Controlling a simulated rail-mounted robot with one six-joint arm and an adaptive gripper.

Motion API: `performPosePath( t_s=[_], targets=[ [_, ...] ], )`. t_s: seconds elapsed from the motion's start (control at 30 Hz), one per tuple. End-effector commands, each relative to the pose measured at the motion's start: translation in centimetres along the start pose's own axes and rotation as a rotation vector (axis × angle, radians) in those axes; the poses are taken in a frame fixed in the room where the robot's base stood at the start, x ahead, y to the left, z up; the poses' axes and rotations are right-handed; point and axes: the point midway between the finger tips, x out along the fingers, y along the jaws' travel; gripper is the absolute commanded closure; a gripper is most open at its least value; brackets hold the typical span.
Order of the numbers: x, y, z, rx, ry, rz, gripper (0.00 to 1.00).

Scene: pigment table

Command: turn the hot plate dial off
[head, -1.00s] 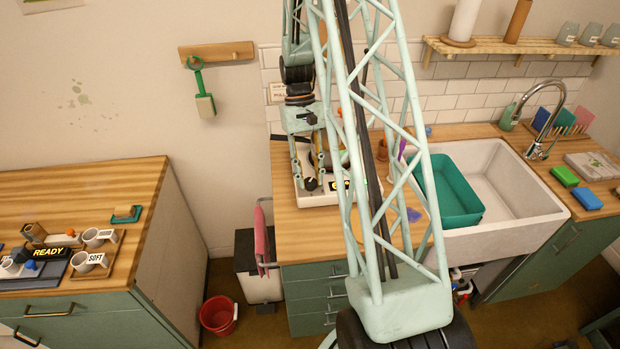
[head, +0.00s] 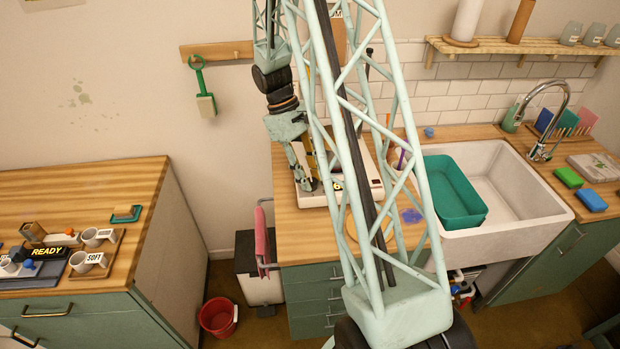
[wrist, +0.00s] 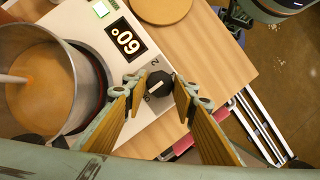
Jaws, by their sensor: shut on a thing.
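The hot plate (wrist: 72,15) is a white box with a lit display (wrist: 126,38), upside down in the wrist view, that seems to read 60°. A small green light (wrist: 101,9) glows beside it. The black dial (wrist: 158,86) has a white pointer line and numbers around it. My gripper (wrist: 160,90) is shut on the dial, one wood-coloured finger on each side. The pointer's exact setting is hard to read. In the head view my gripper (head: 307,182) is at the front left of the hot plate (head: 374,179), and my arm hides much of it.
A metal pot (wrist: 96,95) of orange liquid with a pale rod stands on the hot plate, close to my left finger. A round wooden disc (wrist: 160,8) lies beside the plate. The sink (head: 520,200) with a green basin (head: 455,190) is to the right.

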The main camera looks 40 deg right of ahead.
Motion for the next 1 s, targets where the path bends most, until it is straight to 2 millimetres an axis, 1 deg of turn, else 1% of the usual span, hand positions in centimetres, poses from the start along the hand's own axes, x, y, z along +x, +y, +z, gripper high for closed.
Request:
performPosePath(
  t_s=[0.33, 0.37, 0.47, 0.5, 0.83, 1.0],
  targets=[
    [0.02, -0.01, 0.00, -0.003, 0.000, 0.001, 0.85],
    [0.02, -0.01, 0.00, -0.003, 0.000, 0.001, 0.72],
    [0.01, -0.01, -0.01, -0.002, 0.000, 0.001, 0.63],
    [0.01, -0.01, -0.01, -0.002, 0.000, 0.001, 0.62],
    [-0.07, 0.00, -0.01, -0.002, 0.000, 0.001, 0.62],
    [-0.67, 0.02, -0.04, -0.001, 0.001, 0.002, 0.62]
  ],
)
